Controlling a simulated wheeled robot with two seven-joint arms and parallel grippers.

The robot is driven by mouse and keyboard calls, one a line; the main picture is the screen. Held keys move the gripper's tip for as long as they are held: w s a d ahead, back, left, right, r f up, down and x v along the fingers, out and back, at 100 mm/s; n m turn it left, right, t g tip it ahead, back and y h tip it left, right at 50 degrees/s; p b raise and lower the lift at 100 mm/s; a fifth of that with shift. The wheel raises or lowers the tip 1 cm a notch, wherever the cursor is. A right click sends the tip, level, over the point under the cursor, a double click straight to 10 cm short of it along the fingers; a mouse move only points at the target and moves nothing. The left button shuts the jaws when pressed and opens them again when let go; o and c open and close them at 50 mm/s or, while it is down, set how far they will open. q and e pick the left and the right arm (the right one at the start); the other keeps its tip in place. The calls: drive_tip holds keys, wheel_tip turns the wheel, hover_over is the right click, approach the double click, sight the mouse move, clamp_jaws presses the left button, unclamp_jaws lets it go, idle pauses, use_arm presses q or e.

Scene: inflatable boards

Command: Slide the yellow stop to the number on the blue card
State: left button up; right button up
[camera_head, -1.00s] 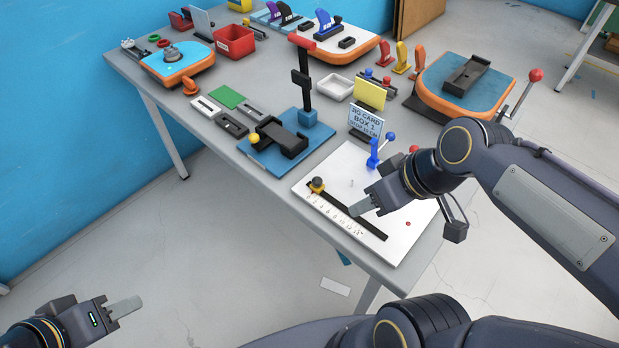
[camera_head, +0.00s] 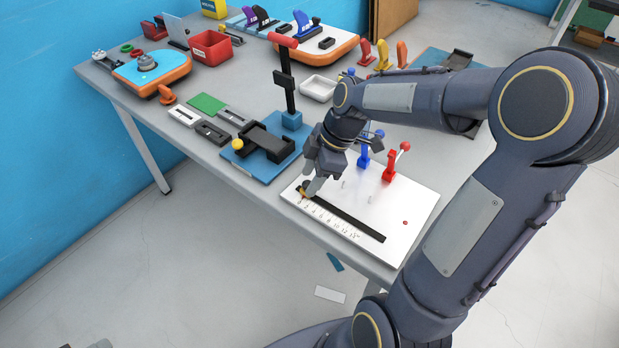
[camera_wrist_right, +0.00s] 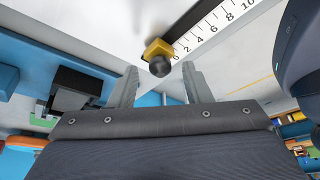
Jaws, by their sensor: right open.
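The yellow stop (camera_head: 302,194) sits at the low-number end of the black slot (camera_head: 345,217) on the white board (camera_head: 400,205). In the right wrist view the yellow stop (camera_wrist_right: 156,47) carries a black knob (camera_wrist_right: 160,66), just before the 2 on the white scale (camera_wrist_right: 212,24). My right gripper (camera_head: 308,189) points down at the stop. In its wrist view the open fingers (camera_wrist_right: 160,70) stand either side of the knob, with gaps showing. The blue card is hidden behind my right arm. Only a sliver of my left gripper (camera_head: 100,344) shows at the bottom edge.
Blue (camera_head: 364,156) and red (camera_head: 390,165) levers stand at the board's back. A blue fixture with a black cradle (camera_head: 265,142) and a tall red-handled post (camera_head: 290,80) stand left of my right gripper. The board's front lies near the table edge.

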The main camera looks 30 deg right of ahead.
drive_tip(key=shift+a+f, duration=0.2)
drive_tip(key=shift+f, duration=0.3)
drive_tip(key=shift+c, duration=0.2)
clamp_jaws()
drive_tip(key=b, duration=0.2)
hover_over(337, 217)
drive_tip(key=s+d, duration=0.1)
drive_tip(key=d, duration=0.1)
drive_tip(key=shift+o, duration=0.2)
unclamp_jaws()
drive_tip(key=shift+r, duration=0.1)
